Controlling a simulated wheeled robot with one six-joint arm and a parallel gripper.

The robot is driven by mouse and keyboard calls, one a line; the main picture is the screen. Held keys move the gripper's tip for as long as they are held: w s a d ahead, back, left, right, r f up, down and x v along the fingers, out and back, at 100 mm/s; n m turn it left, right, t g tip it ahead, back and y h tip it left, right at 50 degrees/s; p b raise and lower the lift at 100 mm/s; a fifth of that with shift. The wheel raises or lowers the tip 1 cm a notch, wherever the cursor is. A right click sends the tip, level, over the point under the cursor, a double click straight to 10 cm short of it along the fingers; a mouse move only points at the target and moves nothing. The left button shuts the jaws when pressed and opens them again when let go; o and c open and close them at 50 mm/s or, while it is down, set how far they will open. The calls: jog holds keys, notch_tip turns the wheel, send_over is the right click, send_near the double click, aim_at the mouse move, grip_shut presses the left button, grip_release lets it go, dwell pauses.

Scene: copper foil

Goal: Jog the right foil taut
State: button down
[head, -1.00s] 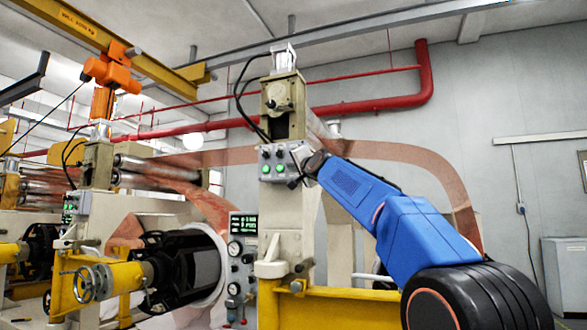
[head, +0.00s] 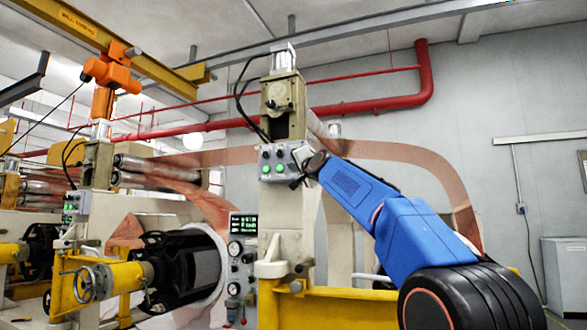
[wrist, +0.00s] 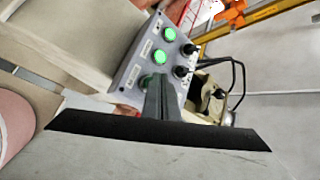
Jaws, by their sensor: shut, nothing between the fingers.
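The grey control box (head: 276,160) is mounted on the cream machine post, with lit green buttons and dark knobs. It also shows in the wrist view (wrist: 136,60), with two lit green buttons (wrist: 160,56) clear and a green glow beside my fingers. My gripper (head: 297,181) is at the box's right side in the head view. In the wrist view its fingers (wrist: 158,86) are shut and empty, over the box face near its lower buttons. I cannot tell whether they touch a button. The right copper foil (head: 400,152) arches behind my arm and curves down at the right.
Another foil strip (head: 190,182) runs at the left between the machine stands. A yellow frame (head: 335,305) lies under my arm. A red pipe (head: 370,105) runs along the wall behind.

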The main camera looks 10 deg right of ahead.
jog(key=shift+w+d, duration=0.3)
jog(key=shift+w, duration=0.05)
dwell(0.8)
jog(key=shift+s+a, duration=0.1)
dwell(3.1)
jog(key=shift+s+a, duration=0.45)
jog(key=shift+s, duration=0.15)
jog(key=shift+s+a, duration=0.75)
jog(key=shift+s, duration=0.3)
jog(key=shift+s+a, duration=0.7)
jog(key=shift+s, duration=0.3)
jog(key=s+d+f+n+g+h, duration=0.1)
jog(key=s+f+g, duration=0.4)
jog(key=s+f, duration=1.3)
jog(key=s+d+f+n+g+h, duration=0.1)
jog(key=s+d+f+n+g, duration=0.2)
jog(key=s+f, duration=1.5)
jog(key=s+d+f+n+g, duration=0.3)
jog(key=s+f+n+g, duration=0.3)
jog(key=s+f, duration=1.2)
notch_tip(320, 180, down, 16)
jog(key=shift+f+g+h, duration=0.1)
jog(key=shift+g+h, duration=0.3)
jog(key=shift+g, duration=0.4)
